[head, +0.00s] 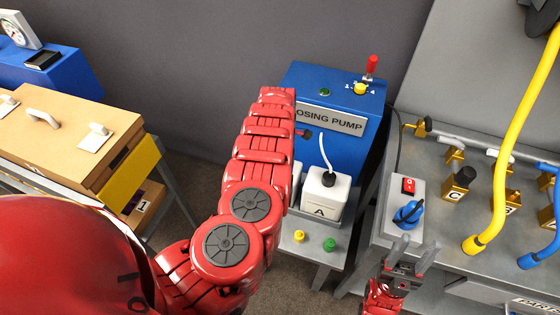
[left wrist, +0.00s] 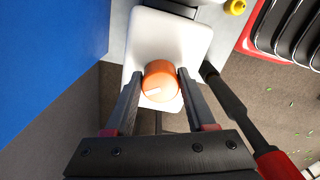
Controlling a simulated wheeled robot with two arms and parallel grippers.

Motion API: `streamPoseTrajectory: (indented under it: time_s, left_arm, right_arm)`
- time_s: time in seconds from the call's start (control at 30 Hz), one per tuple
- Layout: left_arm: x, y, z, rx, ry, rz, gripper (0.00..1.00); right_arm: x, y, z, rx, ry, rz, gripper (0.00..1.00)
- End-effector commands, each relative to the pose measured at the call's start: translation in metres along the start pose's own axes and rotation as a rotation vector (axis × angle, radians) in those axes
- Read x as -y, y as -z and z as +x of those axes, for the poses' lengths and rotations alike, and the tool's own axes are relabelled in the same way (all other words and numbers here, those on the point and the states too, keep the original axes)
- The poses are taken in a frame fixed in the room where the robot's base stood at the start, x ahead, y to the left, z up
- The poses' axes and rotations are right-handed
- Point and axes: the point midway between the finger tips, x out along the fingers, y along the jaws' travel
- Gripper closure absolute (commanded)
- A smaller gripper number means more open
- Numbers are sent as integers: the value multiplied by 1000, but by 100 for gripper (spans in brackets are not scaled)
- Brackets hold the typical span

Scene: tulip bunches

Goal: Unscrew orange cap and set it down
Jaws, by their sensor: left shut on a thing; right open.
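The orange cap (left wrist: 161,88) sits over the top of a white container (left wrist: 185,45) in the left wrist view. My left gripper (left wrist: 157,74) is shut on the cap, one dark finger on each side. I cannot tell whether the cap still touches the container. In the head view my left arm hides the cap and this gripper. My right gripper (head: 414,248) is open and empty at the front edge of the right bench.
A blue dosing pump (head: 345,97) stands behind a white canister marked A (head: 324,196), which has a tube in its top. A yellow cap (head: 299,237) and a green cap (head: 329,245) are on the grey stand (head: 312,250). The right bench (head: 440,236) carries a switch box and hoses.

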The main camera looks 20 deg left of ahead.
Motion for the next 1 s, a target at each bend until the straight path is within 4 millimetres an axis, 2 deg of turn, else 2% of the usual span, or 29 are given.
streamPoseTrajectory:
  time_s: [0.2,0.5,0.6,1.0]
  left_arm:
    - [-1,0,0,1,-4,-34,98]
    - [-4,0,0,3,-7,-372,98]
    - [-4,0,-2,2,-5,-432,98]
    - [-4,1,-2,2,-5,-480,98]
  right_arm:
    - [0,0,-3,0,0,0,50]
    - [1,-3,-20,0,0,0,50]
    - [1,-4,-21,0,0,0,50]
    - [1,-4,-24,0,0,0,50]
